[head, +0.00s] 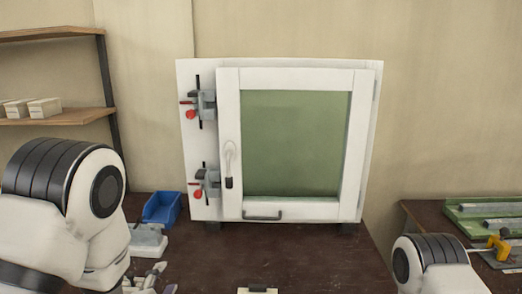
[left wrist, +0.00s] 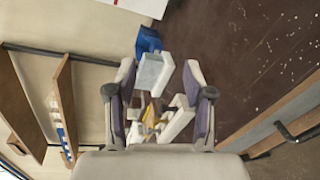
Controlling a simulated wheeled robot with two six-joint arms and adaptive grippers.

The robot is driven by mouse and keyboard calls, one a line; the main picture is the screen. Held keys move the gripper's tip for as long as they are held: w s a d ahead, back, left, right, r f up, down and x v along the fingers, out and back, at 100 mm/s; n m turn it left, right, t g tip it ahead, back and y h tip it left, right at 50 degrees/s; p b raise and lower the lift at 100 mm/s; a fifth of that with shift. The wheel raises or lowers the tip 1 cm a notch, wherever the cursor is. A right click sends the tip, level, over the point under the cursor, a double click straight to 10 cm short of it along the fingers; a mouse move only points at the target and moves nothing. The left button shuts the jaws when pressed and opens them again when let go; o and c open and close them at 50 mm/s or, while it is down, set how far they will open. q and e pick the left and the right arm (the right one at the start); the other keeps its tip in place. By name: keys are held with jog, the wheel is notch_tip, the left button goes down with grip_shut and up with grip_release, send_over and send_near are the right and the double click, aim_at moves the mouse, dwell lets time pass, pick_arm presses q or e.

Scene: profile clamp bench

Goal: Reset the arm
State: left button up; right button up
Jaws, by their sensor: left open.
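My left arm comes in from the left in the head view, its rounded white and black joint large in front of the shelf. My left gripper (head: 150,281) is low at the bottom edge, partly cut off, above the dark bench. In the left wrist view its two purple-padded fingers (left wrist: 160,78) stand apart, open, with nothing held between them. A grey-topped white block (left wrist: 153,73) shows beyond the fingertips; it is also in the head view (head: 148,243). My right arm shows only as a white and black joint at the lower right; its gripper is out of the picture.
A white-framed window (head: 230,207) with red-handled clamps (head: 205,103) stands on the bench (head: 290,250). A blue bin (head: 162,208) is left of it. Wooden shelves (head: 60,117) are far left. A side table at right holds a green tray (head: 470,228) and a yellow-handled tool (head: 499,246).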

pick_arm(q)
jog(key=f, duration=0.1)
jog(key=s+f+m+g, duration=0.1)
jog(key=f, duration=0.1)
jog(key=f+m, duration=0.1)
jog(key=f, duration=0.1)
jog(key=shift+s+a+g, duration=0.15)
jog(key=shift+a+g, duration=0.15)
jog(key=shift+g, duration=0.1)
jog(key=s+a+f+m+g, duration=0.2)
jog(key=s+f+m+g, duration=0.45)
jog(key=f, duration=0.65)
jog(key=s+f+m+g, duration=0.3)
jog(key=s+f+m, duration=0.2)
jog(key=s, duration=0.6)
jog(key=s+f+m+g, duration=0.4)
jog(key=s+f+m, duration=0.2)
jog(key=s, duration=0.6)
jog(key=shift+a+m, duration=0.3)
jog(key=shift+m, duration=0.45)
